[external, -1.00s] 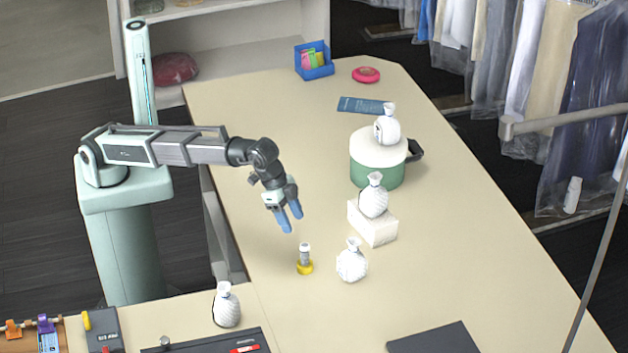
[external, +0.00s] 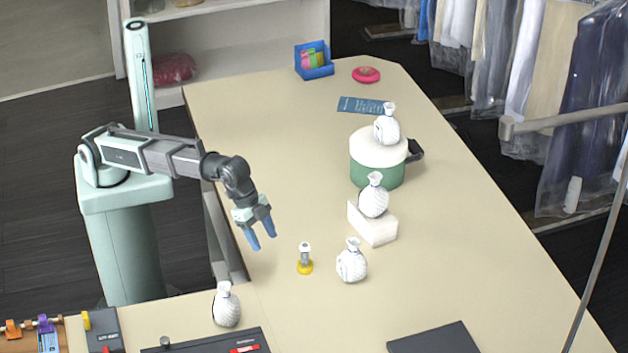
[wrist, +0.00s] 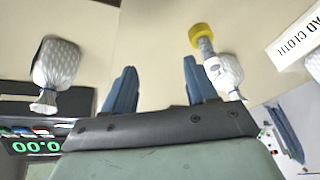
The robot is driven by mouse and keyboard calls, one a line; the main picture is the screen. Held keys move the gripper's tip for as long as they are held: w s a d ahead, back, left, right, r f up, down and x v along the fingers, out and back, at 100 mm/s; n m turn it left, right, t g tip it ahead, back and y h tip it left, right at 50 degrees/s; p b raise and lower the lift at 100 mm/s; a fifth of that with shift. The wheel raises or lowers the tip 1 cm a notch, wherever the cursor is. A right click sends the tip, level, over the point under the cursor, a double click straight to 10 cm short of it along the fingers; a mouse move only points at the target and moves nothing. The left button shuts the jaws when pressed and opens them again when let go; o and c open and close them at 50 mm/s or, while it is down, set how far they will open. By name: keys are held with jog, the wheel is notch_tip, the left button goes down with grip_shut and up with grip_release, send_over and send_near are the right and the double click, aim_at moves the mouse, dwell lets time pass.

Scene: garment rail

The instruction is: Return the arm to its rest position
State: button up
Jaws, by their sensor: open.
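My gripper (external: 262,240) is open and empty, its two blue fingers apart, in the air over the left edge of the table (external: 290,140) in the external view. In the wrist view my gripper (wrist: 160,85) shows its spread fingers with nothing between them. My arm reaches out from its base at the left, bent down at the wrist. A small grey-topped item with a yellow base (external: 305,260) stands on the table just right of my gripper, apart from it.
White wrapped bundles stand on the table (external: 352,262), on a white block (external: 373,197), on a green pot (external: 386,126) and near the front (external: 226,305). A dark pad (external: 433,340) lies at the front right. Hanging garments (external: 590,130) line the right side.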

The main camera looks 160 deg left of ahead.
jog(key=s+d+f+m, duration=0.1)
jog(key=d+f+m, duration=0.3)
jog(key=d, duration=0.6)
jog(key=s+d+f+m, duration=0.1)
jog(key=d+f+m, duration=0.2)
jog(key=d+f, duration=0.6)
jog(key=s+d+f+g+h, duration=0.1)
jog(key=s+d+f, duration=0.3)
jog(key=f, duration=0.5)
jog(key=s+d+f+g+h, duration=0.1)
jog(key=s+d+f+g, duration=0.1)
jog(key=d+f, duration=0.6)
jog(key=s+d+f+g, duration=0.2)
jog(key=s+f, duration=0.5)
jog(key=f, duration=0.4)
jog(key=s+d+f+g, duration=0.1)
jog(key=s+d+f, duration=0.1)
jog(key=s+f, duration=0.7)
jog(key=s+d+f+g, duration=0.2)
jog(key=s+f, duration=0.4)
jog(key=s, duration=0.5)
jog(key=s+d+f+g, duration=0.2)
jog(key=s+f, duration=0.5)
jog(key=s, duration=0.5)
jog(key=shift+f+n+h, duration=0.3)
jog(key=shift+h, duration=0.1)
